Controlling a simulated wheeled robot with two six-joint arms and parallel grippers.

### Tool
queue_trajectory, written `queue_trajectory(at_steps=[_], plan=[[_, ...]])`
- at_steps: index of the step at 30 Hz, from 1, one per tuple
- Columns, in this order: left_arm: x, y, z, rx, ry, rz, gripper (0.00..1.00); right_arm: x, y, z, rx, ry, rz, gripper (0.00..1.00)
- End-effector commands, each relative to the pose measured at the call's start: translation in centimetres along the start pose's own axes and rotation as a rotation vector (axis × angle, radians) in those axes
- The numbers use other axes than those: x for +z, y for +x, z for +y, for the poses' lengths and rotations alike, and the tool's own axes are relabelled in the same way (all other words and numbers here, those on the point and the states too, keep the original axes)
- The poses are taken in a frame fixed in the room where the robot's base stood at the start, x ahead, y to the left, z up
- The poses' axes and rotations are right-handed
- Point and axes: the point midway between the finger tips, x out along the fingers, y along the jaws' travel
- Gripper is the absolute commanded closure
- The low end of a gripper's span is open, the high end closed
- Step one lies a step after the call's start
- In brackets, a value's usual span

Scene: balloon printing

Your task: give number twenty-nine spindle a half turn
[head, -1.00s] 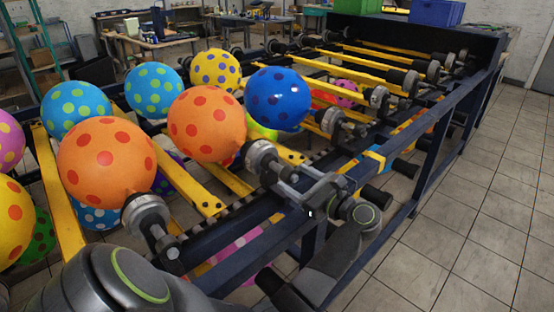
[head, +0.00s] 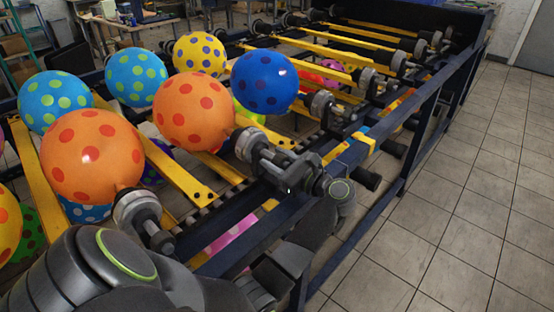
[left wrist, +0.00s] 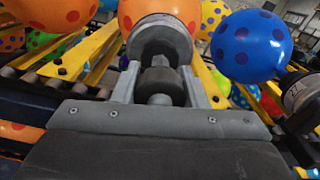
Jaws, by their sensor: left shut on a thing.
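My left gripper (head: 270,160) is at the end of a grey spindle (head: 249,143) on the near rail of the balloon rack. It is shut on the spindle's end; no number can be read on it. In the left wrist view the fingers (left wrist: 160,92) lie on both sides of the spindle's dark knob (left wrist: 160,78), with the round grey chuck (left wrist: 160,40) beyond. An orange balloon with red dots (head: 192,112) sits on this spindle's far side. My right gripper is not in view.
A neighbouring spindle (head: 138,212) with another orange balloon (head: 90,155) is nearer to my arm. A blue balloon (head: 264,82) is on the other side, by another spindle (head: 326,105). Yellow bars (head: 178,170) run across the rack. The tiled floor (head: 465,190) at right is clear.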

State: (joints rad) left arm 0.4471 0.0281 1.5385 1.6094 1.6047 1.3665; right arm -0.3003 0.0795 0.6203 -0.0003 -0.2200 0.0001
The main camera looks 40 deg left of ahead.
Motion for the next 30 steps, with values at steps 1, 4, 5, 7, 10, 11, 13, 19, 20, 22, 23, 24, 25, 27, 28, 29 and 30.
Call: queue_trajectory(at_steps=[1,4,5,7,10,11,13,19,20,22,23,24,25,27,28,29,30], plan=[[-0.03,-0.01,0.03,0.001,0.001,0.000,0.84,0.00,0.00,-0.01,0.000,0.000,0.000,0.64],[-0.03,-0.02,0.03,0.001,0.005,0.001,0.84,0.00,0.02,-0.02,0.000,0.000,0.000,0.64],[-0.04,-0.02,0.03,0.001,0.009,0.001,0.84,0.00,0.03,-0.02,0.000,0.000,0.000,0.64],[-0.05,-0.02,0.03,0.001,0.024,0.001,0.84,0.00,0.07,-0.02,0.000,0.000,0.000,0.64],[-0.06,-0.02,0.01,0.002,0.060,0.001,0.84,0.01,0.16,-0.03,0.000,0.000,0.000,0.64],[-0.07,-0.02,0.01,0.002,0.073,0.001,0.84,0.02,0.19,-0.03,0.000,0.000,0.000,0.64],[-0.07,-0.01,-0.01,0.002,0.114,0.001,0.84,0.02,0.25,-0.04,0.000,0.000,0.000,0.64],[-0.04,-0.01,-0.07,0.002,0.260,0.001,0.84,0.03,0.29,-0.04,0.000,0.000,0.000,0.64],[-0.03,-0.01,-0.08,0.002,0.284,0.001,0.84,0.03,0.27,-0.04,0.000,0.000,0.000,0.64],[-0.01,-0.01,-0.10,0.002,0.337,0.001,0.84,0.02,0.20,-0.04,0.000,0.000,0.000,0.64],[0.00,-0.01,-0.11,0.002,0.359,0.001,0.84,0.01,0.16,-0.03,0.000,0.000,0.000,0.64],[0.01,-0.01,-0.12,0.002,0.388,0.001,0.84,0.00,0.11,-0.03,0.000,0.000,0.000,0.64],[0.01,-0.01,-0.13,0.002,0.409,0.001,0.84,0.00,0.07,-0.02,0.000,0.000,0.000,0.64],[0.02,-0.01,-0.15,0.002,0.454,0.001,0.84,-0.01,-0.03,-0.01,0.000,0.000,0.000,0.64],[0.02,-0.02,-0.16,0.002,0.473,0.001,0.84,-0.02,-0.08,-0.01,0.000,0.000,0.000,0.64],[0.02,-0.02,-0.17,0.002,0.489,0.001,0.84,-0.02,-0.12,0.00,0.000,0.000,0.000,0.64],[0.02,-0.02,-0.17,0.002,0.511,0.001,0.84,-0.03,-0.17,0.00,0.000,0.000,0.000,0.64]])
